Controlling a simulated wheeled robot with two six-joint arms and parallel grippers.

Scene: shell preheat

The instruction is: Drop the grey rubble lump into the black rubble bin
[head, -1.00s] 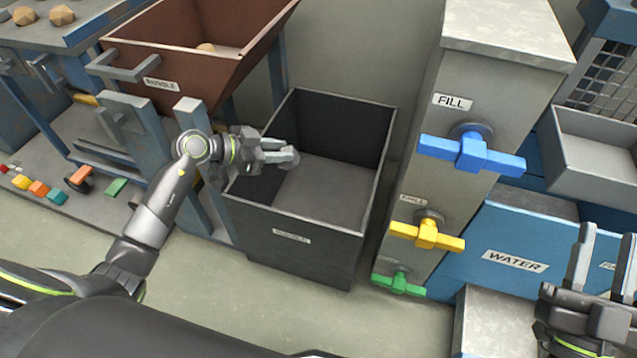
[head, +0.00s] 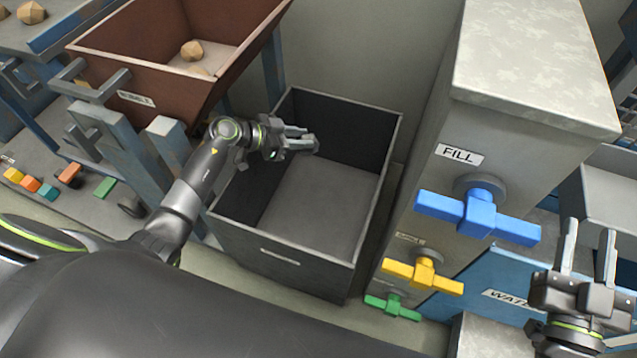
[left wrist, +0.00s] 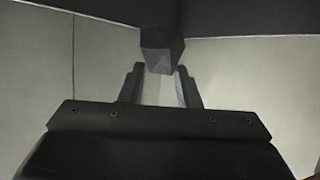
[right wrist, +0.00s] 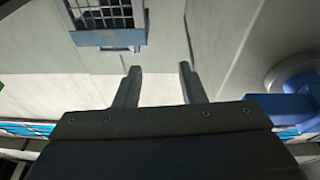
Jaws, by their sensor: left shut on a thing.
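The grey rubble lump (left wrist: 161,50) is a dark faceted block at the fingertips of my left gripper (left wrist: 160,75) in the left wrist view. In the head view my left gripper (head: 305,140) is over the open black rubble bin (head: 320,270), near its back left part, shut on the lump. The lump is hard to make out there. The bin's visible floor looks empty. My right gripper (head: 588,238) is open and empty at the lower right of the head view; its parted fingers also show in the right wrist view (right wrist: 160,80).
A brown hopper (head: 150,60) with tan lumps (head: 192,50) stands left of the bin. Right of the bin is a grey cabinet (head: 530,60) with a blue valve (head: 478,213), a yellow valve (head: 422,272) and a green valve (head: 392,306). Small coloured blocks (head: 30,184) lie at far left.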

